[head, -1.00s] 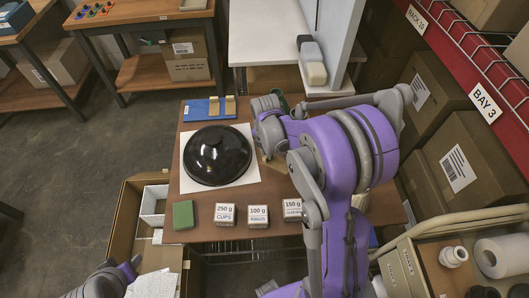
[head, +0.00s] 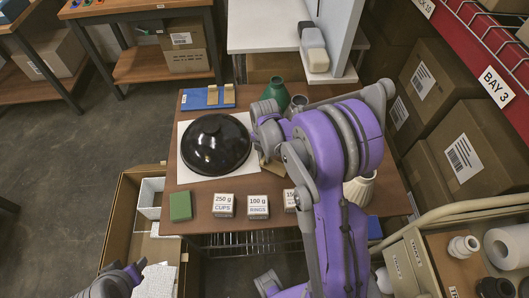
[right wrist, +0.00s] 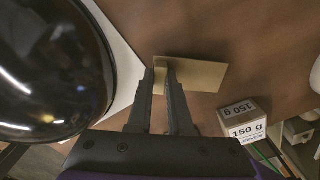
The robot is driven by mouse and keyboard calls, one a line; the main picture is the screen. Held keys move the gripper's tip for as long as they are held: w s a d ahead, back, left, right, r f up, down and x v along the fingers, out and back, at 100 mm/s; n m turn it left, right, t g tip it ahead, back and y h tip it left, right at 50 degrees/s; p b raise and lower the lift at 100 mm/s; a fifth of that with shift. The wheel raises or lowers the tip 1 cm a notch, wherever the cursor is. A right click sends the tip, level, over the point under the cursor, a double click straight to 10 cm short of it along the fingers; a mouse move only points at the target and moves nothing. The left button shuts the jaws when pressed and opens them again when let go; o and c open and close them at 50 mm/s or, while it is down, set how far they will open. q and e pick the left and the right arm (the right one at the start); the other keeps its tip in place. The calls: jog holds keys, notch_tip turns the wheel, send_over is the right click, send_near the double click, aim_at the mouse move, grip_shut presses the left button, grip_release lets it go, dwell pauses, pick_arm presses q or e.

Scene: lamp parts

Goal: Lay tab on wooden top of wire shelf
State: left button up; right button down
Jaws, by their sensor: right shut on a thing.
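The tab looks to be the flat tan plate (right wrist: 202,76) in the right wrist view. Its left end is between the fingertips of my right gripper (right wrist: 160,68), which is shut on it. The plate is over the brown wooden top (head: 202,207) of the wire shelf; whether it touches the wood I cannot tell. In the head view a bit of the tab (head: 274,168) shows beside my right wrist, right of the black dome, and the fingertips are mostly hidden.
A black dome (head: 216,145) sits on a white sheet left of the gripper. White boxes marked 250 g (head: 223,205), 100 g (head: 258,206) and 150 g (head: 290,200) line the front. A green block (head: 180,206), blue board (head: 200,98) and green vase (head: 275,92) stand around.

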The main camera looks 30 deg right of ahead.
jog(key=shift+f, duration=0.4)
jog(key=c, duration=0.8)
grip_release()
jog(key=shift+o, duration=0.2)
jog(key=shift+r, duration=0.15)
notch_tip(320, 180, up, 11)
jog(key=shift+f+p, duration=0.2)
jog(key=shift+p, duration=0.1)
